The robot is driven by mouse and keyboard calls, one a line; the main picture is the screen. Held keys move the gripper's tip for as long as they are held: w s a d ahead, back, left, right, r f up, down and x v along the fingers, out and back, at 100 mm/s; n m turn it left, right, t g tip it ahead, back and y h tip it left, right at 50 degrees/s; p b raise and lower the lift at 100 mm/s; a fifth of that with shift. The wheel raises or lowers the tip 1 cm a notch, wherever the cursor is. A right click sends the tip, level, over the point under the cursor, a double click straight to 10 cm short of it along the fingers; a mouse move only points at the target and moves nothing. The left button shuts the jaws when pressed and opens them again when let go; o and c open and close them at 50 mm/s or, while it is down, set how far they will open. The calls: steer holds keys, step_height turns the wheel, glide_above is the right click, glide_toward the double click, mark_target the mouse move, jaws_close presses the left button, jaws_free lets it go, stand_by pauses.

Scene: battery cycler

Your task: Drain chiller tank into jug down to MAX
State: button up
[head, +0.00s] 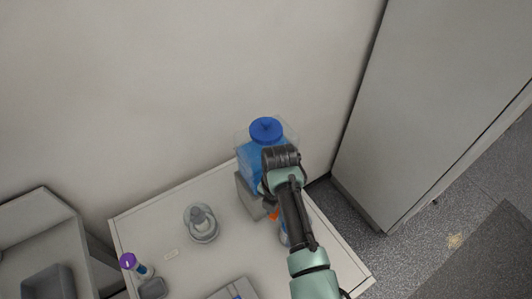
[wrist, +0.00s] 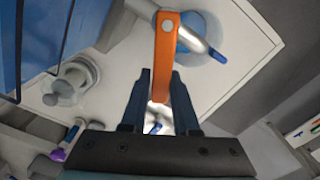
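The chiller tank (head: 251,160) is a clear box of blue liquid with a blue cap (head: 266,129), at the back right of the table. Its blue side fills the upper left of the wrist view (wrist: 38,45). In the wrist view, an orange tap handle (wrist: 165,45) runs down between my gripper's dark fingers (wrist: 159,88), which appear shut on its end. A grey tap body with a blue tip (wrist: 216,55) lies behind it. A round, bluish vessel (wrist: 192,52), possibly the jug, is below the tap and partly hidden. My arm hides much of this in the head view.
A clear grey lidded vessel (head: 201,223) stands on the white table (head: 160,215), left of the tank. A tall grey cabinet (head: 425,110) stands at right.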

stand_by(0.3)
steer(key=m, duration=0.1)
steer(key=w+a+m, duration=0.1)
steer(key=m, duration=0.1)
steer(key=w+a+m+b, duration=0.1)
steer(key=m, duration=0.1)
steer(key=shift+w+a, duration=0.15)
stand_by(0.3)
steer(key=shift+o, duration=1.2)
steer(key=shift+r, duration=0.1)
step_height(320, 180, up, 8)
steer(key=p, duration=0.6)
steer(key=shift+w+p, duration=0.15)
steer(key=shift+p, duration=0.15)
